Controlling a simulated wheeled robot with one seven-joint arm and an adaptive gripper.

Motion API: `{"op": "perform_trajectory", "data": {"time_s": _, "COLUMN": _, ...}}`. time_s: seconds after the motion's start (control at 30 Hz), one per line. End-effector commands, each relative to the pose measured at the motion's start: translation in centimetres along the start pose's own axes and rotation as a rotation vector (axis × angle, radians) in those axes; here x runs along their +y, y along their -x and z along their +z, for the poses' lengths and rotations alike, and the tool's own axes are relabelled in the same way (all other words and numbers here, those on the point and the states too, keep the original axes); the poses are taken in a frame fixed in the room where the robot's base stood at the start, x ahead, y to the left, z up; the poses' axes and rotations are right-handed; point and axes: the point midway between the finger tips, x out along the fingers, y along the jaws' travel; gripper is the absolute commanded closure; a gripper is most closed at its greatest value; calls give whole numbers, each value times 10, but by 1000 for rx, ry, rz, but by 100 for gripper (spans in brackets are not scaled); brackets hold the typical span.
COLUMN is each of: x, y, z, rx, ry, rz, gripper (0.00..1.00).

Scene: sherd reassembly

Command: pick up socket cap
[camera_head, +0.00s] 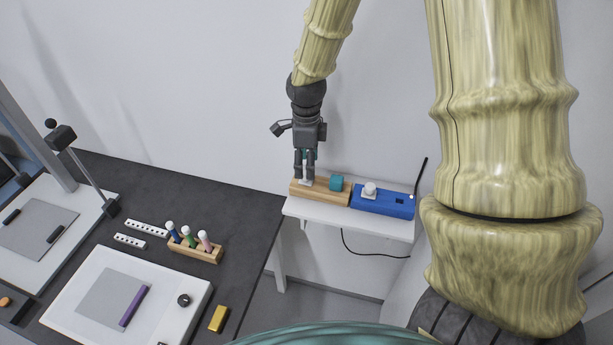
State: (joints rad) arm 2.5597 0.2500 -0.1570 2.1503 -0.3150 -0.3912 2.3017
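My gripper (304,180) points down at the left end of a wooden block (341,198) on a white wall shelf. Its two fingers are close together. A small whitish piece shows at the fingertips, and I cannot tell whether it is gripped or part of the fingers. I cannot tell for sure which of these pieces is the socket cap.
The white shelf (305,211) is narrow, with a black cable hanging below. A dark table (247,213) at left holds a wooden rack (206,252) with several coloured tubes, white strips, a white device with a purple bar (133,306), and a gold block (218,319).

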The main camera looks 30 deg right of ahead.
Motion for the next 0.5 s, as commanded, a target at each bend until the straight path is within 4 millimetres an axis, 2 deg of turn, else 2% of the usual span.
{"op": "perform_trajectory", "data": {"time_s": 0.17, "x": 0, "y": -4, "z": 0, "rx": 0, "ry": 0, "rz": 1, "gripper": 44}}
{"op": "perform_trajectory", "data": {"time_s": 0.5, "x": -3, "y": -32, "z": -2, "rx": 1, "ry": 1, "rz": 3, "gripper": 44}}
